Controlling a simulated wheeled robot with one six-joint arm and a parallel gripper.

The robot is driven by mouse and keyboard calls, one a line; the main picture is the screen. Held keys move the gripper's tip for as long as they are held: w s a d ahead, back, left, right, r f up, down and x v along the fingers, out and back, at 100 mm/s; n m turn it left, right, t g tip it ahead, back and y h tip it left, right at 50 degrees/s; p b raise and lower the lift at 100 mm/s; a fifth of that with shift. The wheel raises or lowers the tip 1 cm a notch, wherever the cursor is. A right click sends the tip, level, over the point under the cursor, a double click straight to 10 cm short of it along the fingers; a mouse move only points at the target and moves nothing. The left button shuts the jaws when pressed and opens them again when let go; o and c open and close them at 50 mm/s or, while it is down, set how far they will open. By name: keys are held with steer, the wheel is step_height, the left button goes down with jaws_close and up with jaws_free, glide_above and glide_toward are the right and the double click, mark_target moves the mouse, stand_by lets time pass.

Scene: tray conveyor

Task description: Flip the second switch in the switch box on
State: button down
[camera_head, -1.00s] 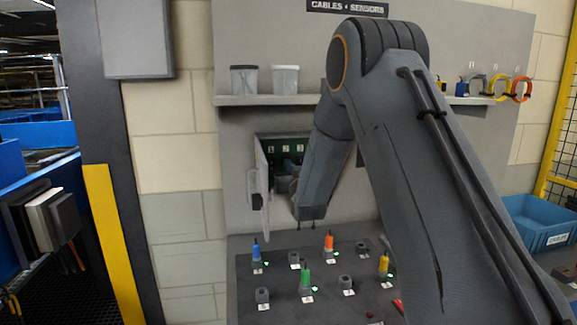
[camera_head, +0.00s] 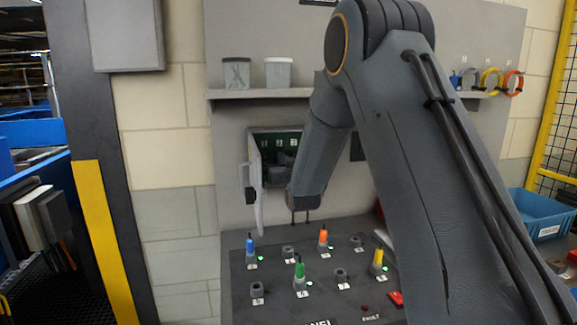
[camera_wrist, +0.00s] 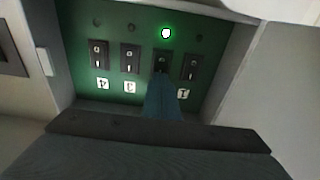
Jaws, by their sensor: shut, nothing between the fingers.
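The switch box (camera_head: 292,133) is set in the grey wall panel, with its door (camera_head: 254,180) hanging open to the left. In the wrist view its green back plate (camera_wrist: 115,22) carries a row of dark switches with small white labels. From the left the readable labels are 4 and 3, and 1 is at the right. My gripper (camera_wrist: 162,78) is shut and empty. Its fingertips are at the lower part of the switch (camera_wrist: 161,60) between 3 and 1, hiding its label and lower half.
Below the box is a panel (camera_head: 322,292) with several coloured toggles and plugs. A shelf (camera_head: 215,95) above holds two cups. The box walls and open door closely bound the gripper. A blue bin (camera_head: 540,212) stands at the right.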

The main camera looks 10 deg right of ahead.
steer(key=s+r+b, duration=0.1)
steer(key=s+b, duration=0.2)
steer(key=s, duration=1)
steer(key=shift+s+d+r, duration=0.15)
